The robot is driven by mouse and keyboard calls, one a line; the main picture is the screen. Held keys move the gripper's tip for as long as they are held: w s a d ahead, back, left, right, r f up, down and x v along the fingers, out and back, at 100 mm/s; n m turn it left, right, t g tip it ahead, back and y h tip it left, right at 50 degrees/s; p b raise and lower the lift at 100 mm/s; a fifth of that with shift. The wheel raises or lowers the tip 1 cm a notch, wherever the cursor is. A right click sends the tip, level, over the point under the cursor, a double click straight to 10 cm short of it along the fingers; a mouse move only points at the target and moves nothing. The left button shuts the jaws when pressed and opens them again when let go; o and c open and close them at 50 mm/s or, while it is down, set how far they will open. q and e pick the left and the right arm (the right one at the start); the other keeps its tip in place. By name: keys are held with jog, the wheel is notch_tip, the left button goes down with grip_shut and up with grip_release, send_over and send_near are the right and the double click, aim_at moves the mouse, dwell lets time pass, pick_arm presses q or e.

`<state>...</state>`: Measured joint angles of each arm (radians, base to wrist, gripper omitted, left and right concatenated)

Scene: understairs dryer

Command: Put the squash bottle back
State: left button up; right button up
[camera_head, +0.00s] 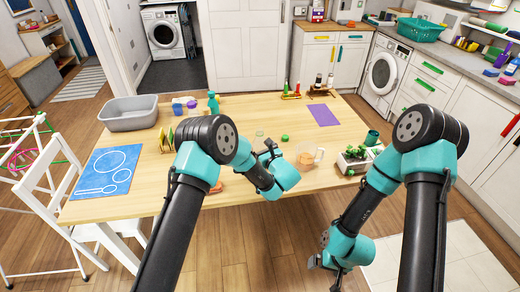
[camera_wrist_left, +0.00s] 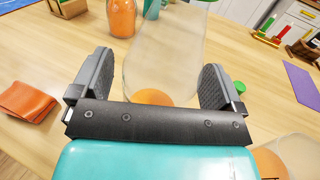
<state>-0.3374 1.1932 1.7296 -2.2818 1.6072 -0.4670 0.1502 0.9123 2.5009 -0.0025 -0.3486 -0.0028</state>
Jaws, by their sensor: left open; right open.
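My left gripper (camera_wrist_left: 150,85) is open above the table; in the head view (camera_head: 268,150) its own wrist covers much of it. A tall clear container (camera_wrist_left: 168,50) with orange at its base shows between its spread fingers; I cannot tell whether they touch it. An orange bottle-shaped thing (camera_wrist_left: 122,18), possibly the squash bottle, stands beyond the left finger, its top cut off; in the head view I cannot make it out. A clear jug (camera_head: 306,155) with orange in it stands right of the left gripper. My right gripper (camera_head: 328,262) is open and empty, low before the table's front edge.
A grey tub (camera_head: 130,113) and a blue mat (camera_head: 100,172) lie at the table's left. A plant box (camera_head: 355,160) stands at the right, a purple sheet (camera_head: 323,115) farther back. An orange cloth (camera_wrist_left: 25,101) lies left of the left gripper. The table's back middle is mostly clear.

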pick_arm(q)
jog(key=v, duration=1.2)
jog(key=s+a+f+n+g+h, duration=0.6)
jog(key=s+a+f+n+g, duration=0.4)
jog(key=s+a+f+g, duration=0.65)
jog(key=s+a+f+n+t+h, duration=0.2)
jog(key=s+a+f+n+h, duration=0.2)
jog(key=n, duration=1.7)
jog(key=s+a+h, duration=0.3)
jog(key=s+a, duration=0.5)
jog(key=shift+a, duration=0.2)
